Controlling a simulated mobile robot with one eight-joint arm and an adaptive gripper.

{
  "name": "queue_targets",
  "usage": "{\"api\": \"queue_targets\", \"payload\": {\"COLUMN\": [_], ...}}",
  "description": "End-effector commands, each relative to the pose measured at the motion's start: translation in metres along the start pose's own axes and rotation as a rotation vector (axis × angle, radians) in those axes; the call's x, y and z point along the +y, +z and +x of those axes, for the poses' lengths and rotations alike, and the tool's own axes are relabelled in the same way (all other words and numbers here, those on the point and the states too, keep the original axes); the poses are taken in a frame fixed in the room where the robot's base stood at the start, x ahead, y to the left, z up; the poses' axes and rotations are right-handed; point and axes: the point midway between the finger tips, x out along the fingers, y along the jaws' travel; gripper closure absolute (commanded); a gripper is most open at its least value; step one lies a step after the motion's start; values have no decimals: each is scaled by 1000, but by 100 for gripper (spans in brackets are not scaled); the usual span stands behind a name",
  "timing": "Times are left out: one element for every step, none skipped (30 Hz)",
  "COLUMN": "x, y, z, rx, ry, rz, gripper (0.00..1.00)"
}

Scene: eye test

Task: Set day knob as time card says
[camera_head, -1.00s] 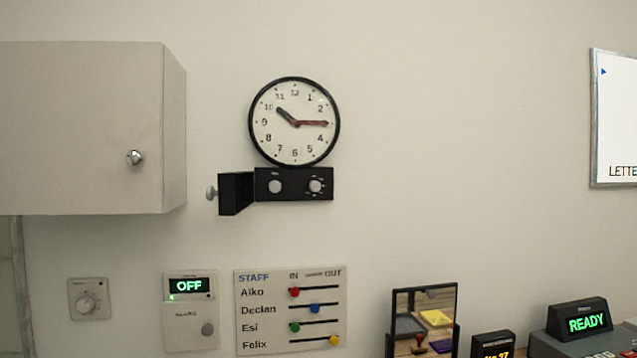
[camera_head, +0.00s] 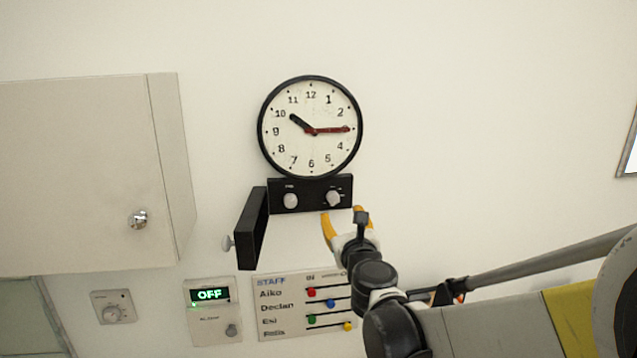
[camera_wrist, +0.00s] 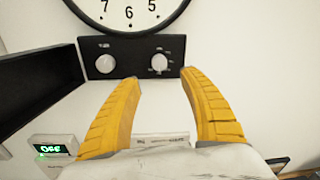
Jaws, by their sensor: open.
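A black panel (camera_head: 311,208) under the round clock (camera_head: 311,129) carries two pale round knobs. The left knob (camera_head: 291,201) has a small label I cannot read. The right knob (camera_head: 334,198) has marks around it, too small to read; I cannot tell by label which is the day knob. In the wrist view the right knob (camera_wrist: 159,62) lies ahead between my fingertips, and the left knob (camera_wrist: 105,64) is outside them. My gripper (camera_head: 342,212) is open and empty, its yellow fingers just below the right knob, apparently not around it. I see no time card.
The black cover (camera_head: 252,229) stands swung open left of the panel. A grey cabinet (camera_head: 90,170) hangs at the left. Below are a dial plate (camera_head: 114,307), a box reading OFF (camera_head: 209,295) and a staff board (camera_head: 290,325), partly behind my arm. The wall right of the clock is free.

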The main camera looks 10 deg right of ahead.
Motion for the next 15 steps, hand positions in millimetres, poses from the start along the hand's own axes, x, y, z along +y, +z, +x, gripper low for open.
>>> {"api": "queue_targets", "payload": {"x": [0, 0, 0, 0, 0, 0, 0, 0, 0, 0, 0, 0, 0, 0, 0], "y": [0, -1, -1, -1, -1, 0, 0, 0, 0, 0, 0, 0, 0, 0, 0], "z": [6, 10, 16, 22, 28, 36, 43, 49, 57, 63, 69, 76, 80, 84, 90], "rx": [0, 0, 0, 0, 0, 0, 0, 0, 0, 0, 0, 0, 0, 0, 0], "ry": [-1, -1, -1, 0, 0, 0, 1, 1, 1, 1, 1, 2, 2, 2, 2], "rz": [3, 3, 2, 1, 1, 0, 0, -1, -1, -1, -1, -2, -2, -2, -2], "gripper": [49, 49, 49, 49, 49, 49, 49, 49, 49, 49, 49, 49, 49, 49, 49]}}
